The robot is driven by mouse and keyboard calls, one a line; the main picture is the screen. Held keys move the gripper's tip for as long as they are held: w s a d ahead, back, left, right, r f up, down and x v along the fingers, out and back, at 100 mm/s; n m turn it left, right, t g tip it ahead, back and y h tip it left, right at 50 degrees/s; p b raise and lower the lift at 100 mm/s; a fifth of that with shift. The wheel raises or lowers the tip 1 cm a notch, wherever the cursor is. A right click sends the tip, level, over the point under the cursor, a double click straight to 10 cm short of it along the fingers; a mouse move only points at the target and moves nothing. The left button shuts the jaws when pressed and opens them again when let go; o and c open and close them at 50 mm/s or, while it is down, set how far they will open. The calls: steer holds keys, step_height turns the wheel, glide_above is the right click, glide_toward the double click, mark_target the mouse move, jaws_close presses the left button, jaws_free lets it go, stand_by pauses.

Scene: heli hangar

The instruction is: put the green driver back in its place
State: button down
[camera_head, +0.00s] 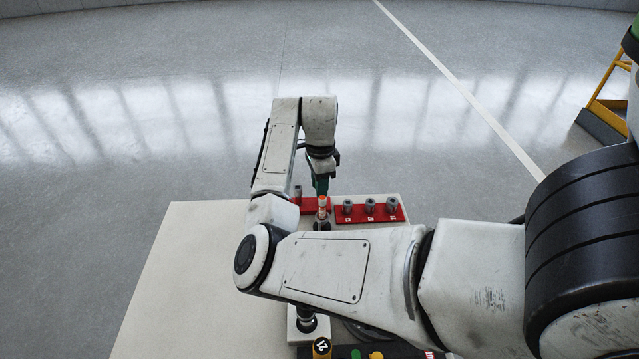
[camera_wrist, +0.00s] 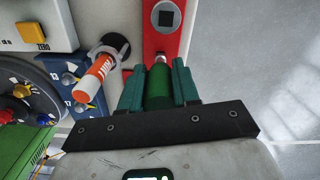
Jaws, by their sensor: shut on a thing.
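My gripper (camera_wrist: 159,78) is shut on the green driver (camera_wrist: 158,92), with one teal finger on each side of its green handle in the wrist view. A short silver part of the driver shows beyond the handle, close to the red socket rail (camera_wrist: 184,38). I cannot tell whether it touches the rail. In the head view my gripper (camera_head: 321,184) is above the far part of the table, by the red rails, and the driver is hard to tell from the fingers. My arm hides much of the table, and I cannot make out the driver's place.
A red rail (camera_head: 341,218) with several grey sockets is at the table's far right. An orange-and-white marker (camera_wrist: 95,78) stands in a dark holder beside the driver. A device with a yellow ZERO button (camera_wrist: 33,33) is near. The pale table (camera_head: 185,270) is clear on the left.

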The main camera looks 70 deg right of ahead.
steer(key=shift+f, duration=0.7)
stand_by(0.3)
steer(key=c, duration=0.7)
jaws_free()
steer(key=shift+c, duration=0.2)
steer(key=shift+r+p, duration=3.25)
steer(key=shift+r, duration=0.5)
